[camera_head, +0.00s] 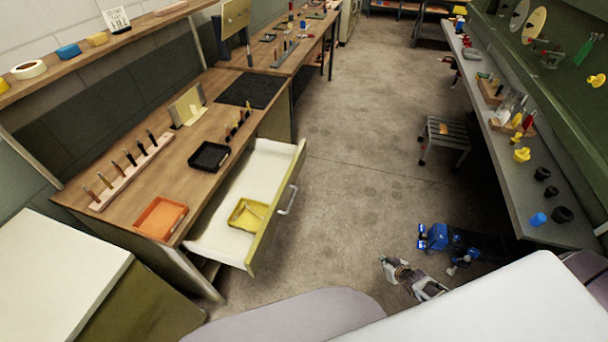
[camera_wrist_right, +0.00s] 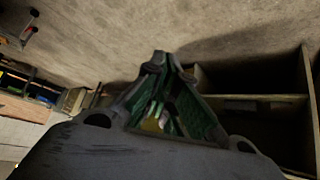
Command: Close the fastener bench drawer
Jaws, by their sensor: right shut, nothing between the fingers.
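The fastener bench drawer (camera_head: 222,231) stands pulled out from the wooden bench (camera_head: 112,215) in the head view. It has a pale inside, an olive-yellow front (camera_head: 275,222) and a metal bar handle (camera_head: 287,200) facing the aisle. A yellow tray (camera_head: 238,222) lies in it. My right gripper (camera_head: 389,265) is low over the floor, to the right of the drawer front and apart from it. In the right wrist view its fingers (camera_wrist_right: 165,62) are shut with nothing held. My left gripper is not in view.
An orange tray (camera_head: 160,218) and a black tray (camera_head: 209,156) sit on the bench top. A grey slatted stool (camera_head: 446,132) stands in the aisle before the right-hand bench (camera_head: 520,185). A blue and dark object (camera_head: 436,237) is near my right gripper. The floor beside the drawer is clear.

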